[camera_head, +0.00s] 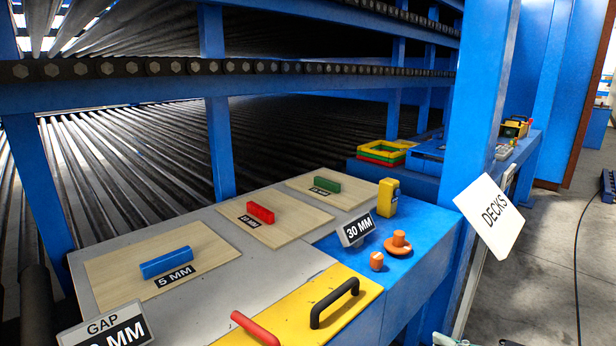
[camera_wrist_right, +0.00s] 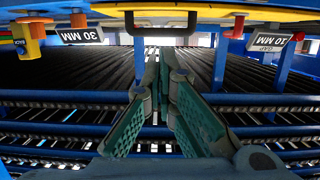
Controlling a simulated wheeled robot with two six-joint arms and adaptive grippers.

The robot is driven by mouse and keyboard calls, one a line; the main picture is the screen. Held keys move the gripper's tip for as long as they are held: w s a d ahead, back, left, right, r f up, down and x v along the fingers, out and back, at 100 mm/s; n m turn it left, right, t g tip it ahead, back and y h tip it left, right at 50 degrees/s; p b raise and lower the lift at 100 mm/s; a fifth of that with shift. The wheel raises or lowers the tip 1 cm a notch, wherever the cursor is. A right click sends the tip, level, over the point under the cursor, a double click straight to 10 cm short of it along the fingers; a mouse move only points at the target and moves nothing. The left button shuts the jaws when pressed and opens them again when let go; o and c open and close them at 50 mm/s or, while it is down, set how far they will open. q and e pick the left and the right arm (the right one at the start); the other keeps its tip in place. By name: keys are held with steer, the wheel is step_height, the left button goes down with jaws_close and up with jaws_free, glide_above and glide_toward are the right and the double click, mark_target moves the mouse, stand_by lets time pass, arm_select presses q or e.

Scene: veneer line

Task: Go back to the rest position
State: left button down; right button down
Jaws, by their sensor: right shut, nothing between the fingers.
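My right gripper (camera_wrist_right: 164,58) shows only in the right wrist view, with its two green-padded fingers closing together toward the tips and nothing seen between them. It points toward the underside of the yellow plate's edge (camera_wrist_right: 120,14) and its black handle (camera_wrist_right: 188,20) at the top of that view. Whether the fingers touch the handle is hard to tell. My left gripper is in neither view.
Blue (camera_head: 166,262), red (camera_head: 260,212) and green (camera_head: 327,184) blocks lie on wooden boards on the grey bench top (camera_head: 210,290). A yellow device (camera_head: 388,197), orange knob (camera_head: 397,244) and 30 MM sign (camera_head: 357,229) stand right. A blue post with a DECKS sign (camera_head: 489,215) rises beyond. Floor at right is mostly open.

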steer(key=w+d+f+m+t+h, duration=0.1)
steer(key=w+d+f+m+h, duration=0.1)
steer(key=d+f+m+h, duration=0.9)
steer(key=s+d+f+g+h, duration=0.1)
steer(key=s+d+f, duration=0.2)
steer(key=f, duration=0.4)
steer(key=s+d+f+n+g+p, duration=0.1)
steer(key=s+d+f, duration=0.25)
steer(key=f, duration=0.35)
steer(key=s+d+f+g+h, duration=0.1)
steer(key=s+d+f+g, duration=0.2)
steer(key=f, duration=0.4)
steer(key=s+a+f+g, duration=0.2)
steer(key=s+a+f, duration=0.2)
steer(key=s+f, duration=0.85)
arm_select(q)
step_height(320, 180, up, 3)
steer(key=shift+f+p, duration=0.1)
steer(key=shift+p, duration=0.8)
arm_select(e)
steer(key=s+a+f+g, duration=0.2)
steer(key=s+a, duration=0.5)
steer(key=s, duration=0.4)
steer(key=s+a+f+n+g+y, duration=0.1)
steer(key=s+a+f+g, duration=0.1)
steer(key=s+a, duration=0.6)
steer(key=s+f, duration=0.1)
steer(key=s, duration=0.2)
steer(key=shift+s+f+n, duration=0.3)
steer(key=shift+s+f, duration=0.1)
